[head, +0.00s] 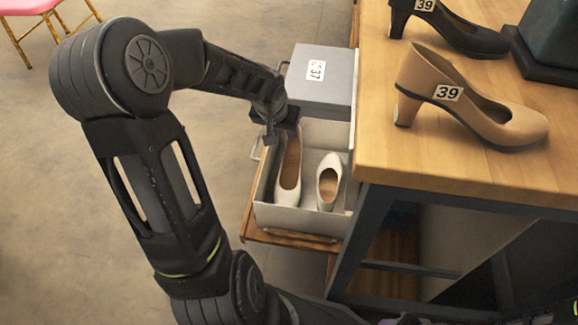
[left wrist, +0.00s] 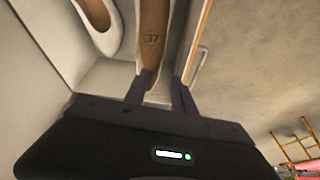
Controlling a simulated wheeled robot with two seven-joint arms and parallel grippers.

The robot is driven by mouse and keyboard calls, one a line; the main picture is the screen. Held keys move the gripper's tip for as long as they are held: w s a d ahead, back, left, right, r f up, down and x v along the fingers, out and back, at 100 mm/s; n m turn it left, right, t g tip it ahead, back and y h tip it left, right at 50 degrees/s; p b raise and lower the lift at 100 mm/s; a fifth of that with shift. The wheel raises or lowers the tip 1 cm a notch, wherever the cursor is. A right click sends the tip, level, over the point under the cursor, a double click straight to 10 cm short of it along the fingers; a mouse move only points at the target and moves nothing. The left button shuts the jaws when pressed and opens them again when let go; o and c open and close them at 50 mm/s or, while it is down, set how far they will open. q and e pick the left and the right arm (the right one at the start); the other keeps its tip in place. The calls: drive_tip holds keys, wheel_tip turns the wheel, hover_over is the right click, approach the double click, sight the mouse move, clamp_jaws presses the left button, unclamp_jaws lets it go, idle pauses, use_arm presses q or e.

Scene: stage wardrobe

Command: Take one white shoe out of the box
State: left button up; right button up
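The open shoe box (head: 302,220) is pale grey and white, with a pair of white shoes inside. The left white shoe (head: 287,178) has its heel end at the far side of the box. The right white shoe (head: 330,188) lies beside it. My left gripper (head: 272,138) reaches over the far left of the box at the left shoe's heel. In the left wrist view its two dark fingers (left wrist: 160,90) are close on both sides of that heel, and the left shoe (left wrist: 152,45) shows a marked insole. My right gripper barely shows at the bottom edge.
A grey lid (head: 322,85) labelled 37 is behind the box. The box is on a wooden shelf or drawer (head: 290,238) beside a wooden table (head: 400,165). A tan shoe (head: 465,105) and a black shoe (head: 450,28), both labelled 39, stand on the table.

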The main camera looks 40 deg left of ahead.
sight(287, 141)
use_arm(q)
drive_tip(key=shift+b+x, duration=0.55)
drive_tip(key=shift+x, duration=0.7)
drive_tip(key=shift+f, duration=0.1)
drive_tip(key=b+x, duration=0.2)
drive_tip(key=x, duration=0.2)
drive_tip(key=shift+w+f, duration=0.1)
drive_tip(key=shift+f, duration=0.15)
drive_tip(key=shift+w+f, duration=0.15)
drive_tip(key=shift+f, duration=0.1)
drive_tip(key=shift+c, duration=0.3)
clamp_jaws()
idle(0.6)
